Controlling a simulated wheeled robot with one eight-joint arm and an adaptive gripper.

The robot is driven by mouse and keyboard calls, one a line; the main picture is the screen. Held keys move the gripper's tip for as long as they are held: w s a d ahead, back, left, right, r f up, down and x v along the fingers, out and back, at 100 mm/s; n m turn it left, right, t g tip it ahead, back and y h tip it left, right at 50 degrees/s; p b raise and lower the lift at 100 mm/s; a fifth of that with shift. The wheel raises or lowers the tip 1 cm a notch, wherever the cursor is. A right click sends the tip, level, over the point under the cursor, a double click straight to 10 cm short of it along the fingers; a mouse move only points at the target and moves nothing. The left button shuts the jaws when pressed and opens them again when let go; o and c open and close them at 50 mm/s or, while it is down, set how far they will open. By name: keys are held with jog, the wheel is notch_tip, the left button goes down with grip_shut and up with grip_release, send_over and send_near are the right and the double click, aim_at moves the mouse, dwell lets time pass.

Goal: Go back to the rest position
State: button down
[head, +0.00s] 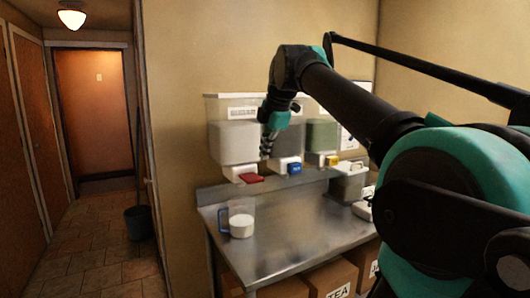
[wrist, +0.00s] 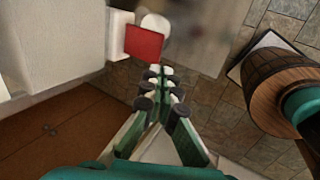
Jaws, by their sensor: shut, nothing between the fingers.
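My gripper (head: 267,148) hangs from my raised arm with its fingers pointing down, in front of the row of wall buckets. In the wrist view its fingers (wrist: 163,75) come together with nothing between them. It stands apart from the counter, and I see no contact with the buckets. A pale bucket (head: 232,143) with a red tap piece (head: 250,179) is at its left; the red piece also shows in the wrist view (wrist: 144,42). A second bucket with a blue tap piece (head: 294,168) is partly hidden behind the gripper. A greenish bucket (head: 322,135) with a yellow tap piece (head: 333,160) is further right.
A clear jug (head: 241,221) with white contents stands at the left of the steel counter (head: 300,238). A metal container (head: 348,184) stands at the counter's right. Boxes (head: 331,281) sit below. The hallway with a dark bucket (head: 138,222) is at left; its floor is mostly clear.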

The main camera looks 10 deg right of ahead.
dwell(0.4)
jog(key=s+d+f+m, duration=0.1)
jog(key=s+f+m, duration=0.2)
jog(key=f, duration=0.9)
jog(key=s+d+f+m, duration=0.1)
jog(key=s+f+m, duration=0.2)
jog(key=f+m, duration=0.5)
jog(key=s+d+f+m+h, duration=0.1)
jog(key=s+f+m, duration=0.2)
jog(key=f, duration=1.2)
jog(key=shift+s+d+f+m+g, duration=0.1)
jog(key=shift+s+f+m+g, duration=0.1)
jog(key=shift+m, duration=0.45)
jog(key=shift+s+f+m+g, duration=0.1)
jog(key=shift+s+m, duration=0.05)
jog(key=shift+m, duration=0.5)
jog(key=s+f+m, duration=0.5)
jog(key=s+f, duration=0.3)
jog(key=shift+d+f+h, duration=0.25)
jog(key=shift+d+h, duration=0.05)
jog(key=shift+d, duration=0.15)
